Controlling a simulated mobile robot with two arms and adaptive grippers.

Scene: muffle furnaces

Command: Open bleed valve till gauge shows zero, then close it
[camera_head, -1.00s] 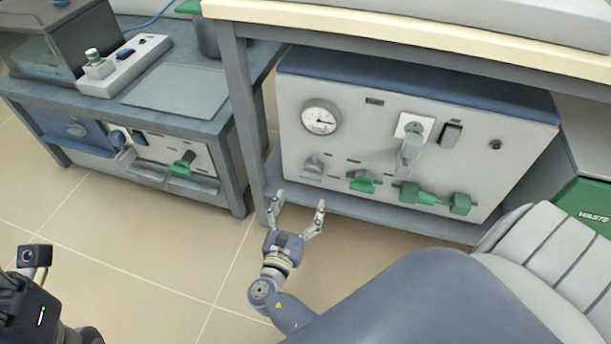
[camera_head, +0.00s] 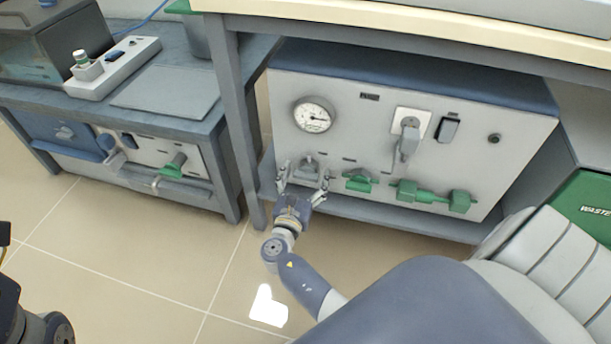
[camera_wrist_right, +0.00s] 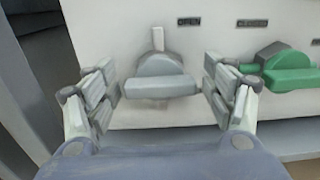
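The round gauge (camera_head: 313,115) is on the white front panel of the cabinet, with its needle off to the right side; its numbers are too small to read. A grey valve handle (camera_head: 308,167) sits below it and shows large in the wrist view (camera_wrist_right: 161,78), its bar lying across. My right gripper (camera_head: 303,180) is open in front of this handle. In the wrist view its fingers (camera_wrist_right: 160,100) stand on either side of the handle; I cannot tell whether they touch it. My left gripper is not in the head view; only part of my left arm shows.
Labels "OPEN" (camera_wrist_right: 189,21) and "CLOSED" (camera_wrist_right: 252,23) are on the panel. A green valve (camera_head: 359,181) is right of the grey handle, with more green fittings (camera_head: 432,195) beyond. A table leg (camera_head: 237,130) stands close on the left. A green waste bin (camera_head: 588,205) is at right.

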